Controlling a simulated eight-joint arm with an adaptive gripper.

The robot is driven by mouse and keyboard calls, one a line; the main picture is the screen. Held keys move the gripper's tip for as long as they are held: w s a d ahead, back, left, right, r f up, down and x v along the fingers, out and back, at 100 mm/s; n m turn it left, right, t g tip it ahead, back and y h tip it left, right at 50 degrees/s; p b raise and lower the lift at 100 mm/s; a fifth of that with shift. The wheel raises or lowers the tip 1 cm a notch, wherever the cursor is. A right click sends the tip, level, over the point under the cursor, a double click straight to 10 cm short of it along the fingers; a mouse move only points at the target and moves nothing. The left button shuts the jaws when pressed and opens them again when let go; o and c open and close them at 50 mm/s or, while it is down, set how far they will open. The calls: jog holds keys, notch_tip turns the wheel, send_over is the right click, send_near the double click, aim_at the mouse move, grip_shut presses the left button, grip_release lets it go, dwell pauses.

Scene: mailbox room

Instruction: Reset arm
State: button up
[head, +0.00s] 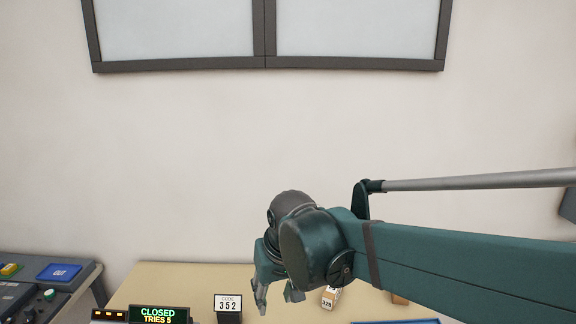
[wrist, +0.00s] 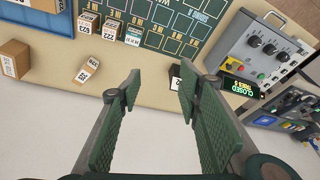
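My gripper (head: 275,293) hangs over the table (head: 190,280) in the head view, with its fingers pointing down. In the wrist view my gripper (wrist: 155,90) shows two green padded fingers spread apart with nothing between the tips. My teal arm reaches in from the right in the head view. The small black code sign (head: 228,305) reads 352 and stands left of my gripper. It is partly hidden behind the right finger in the wrist view.
A display (head: 158,315) reads CLOSED, TRIES 5. Control panels (head: 45,285) stand at left. Several numbered boxes, including a tilted one (wrist: 86,70), lie near a marked board (wrist: 165,25). Framed panels (head: 350,30) hang on the wall. The air above the table's left part is clear.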

jog(key=s+d+f+m+t, duration=0.1)
jog(key=s+d, duration=0.3)
jog(key=d, duration=0.4)
jog(key=s+d+f+m+t+h+b, duration=0.1)
jog(key=s+d, duration=0.3)
jog(key=d, duration=0.4)
jog(key=s+d+f+m+t+b, duration=0.1)
jog(key=s+d, duration=0.3)
jog(key=d, duration=0.5)
jog(key=shift+s+f+m+t+h, duration=0.15)
jog(key=shift+f+m+t+h, duration=0.25)
jog(key=shift+f, duration=0.5)
jog(key=shift+d, duration=0.1)
jog(key=shift+c, duration=0.6)
dwell(0.8)
